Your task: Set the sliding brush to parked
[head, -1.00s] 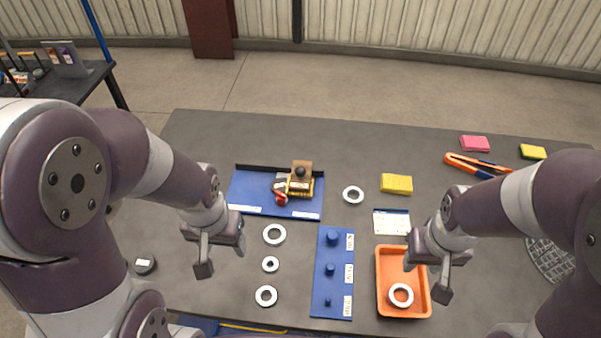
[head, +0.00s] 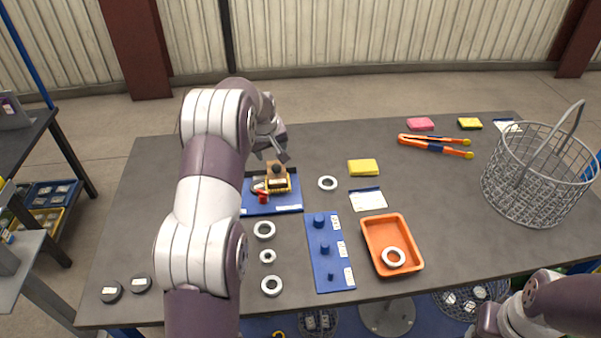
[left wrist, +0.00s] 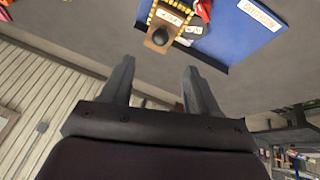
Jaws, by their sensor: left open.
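The sliding brush (head: 279,185), with a wooden block, a black knob and a yellow edge, stands on a blue board (head: 288,201) at the table's left middle. A red piece lies beside it. My left arm hides the board's left part. My left gripper (head: 281,154) is open and empty, just behind the brush from the head. In the left wrist view the brush's knob (left wrist: 158,37) lies ahead of the open fingers (left wrist: 158,72), apart from them.
White rings lie in front of the board, near a blue peg plate (head: 322,268) and an orange tray (head: 412,235) holding one ring. A yellow sponge (head: 363,167), orange tongs (head: 425,141) and a wire basket (head: 535,180) stand further right. The back left of the table is clear.

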